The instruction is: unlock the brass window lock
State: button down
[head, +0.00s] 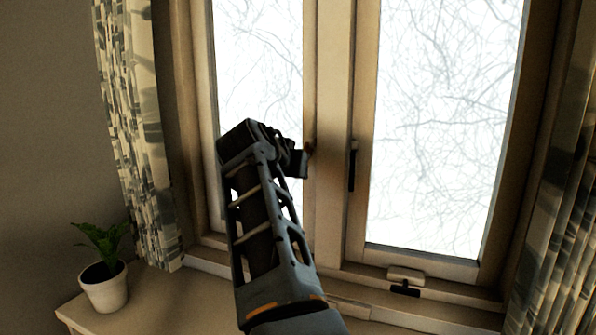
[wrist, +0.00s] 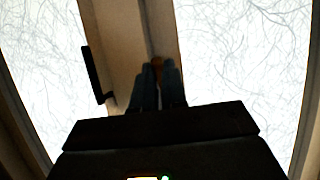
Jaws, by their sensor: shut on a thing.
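The brass window lock (head: 309,147) is a small brown-gold piece on the middle frame between the two window panes, mostly hidden by my gripper in the head view. My gripper (head: 301,162) reaches it from the left, with its fingertips at the lock. In the wrist view the two dark fingers (wrist: 158,78) are close together, and the lock (wrist: 157,62) shows as a brown tip between their ends. My gripper is shut on the lock. The lock's exact angle is hidden by the fingers.
A slim black handle (head: 352,168) is on the frame just right of the lock; it also shows in the wrist view (wrist: 97,75). A potted plant (head: 104,287) stands at the lower left. Patterned curtains (head: 135,130) hang at both sides. A latch (head: 405,281) sits on the lower frame.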

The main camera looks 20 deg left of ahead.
jog(key=c, duration=1.4)
grip_release()
jog(key=shift+a+r, duration=0.1)
jog(key=shift+r, duration=0.35)
jog(key=shift+o, duration=1.2)
jog(key=shift+f, duration=0.15)
jog(key=b+v, duration=0.1)
jog(key=v, duration=0.6)
jog(key=shift+s+b, duration=0.3)
jog(key=shift+b, duration=0.1)
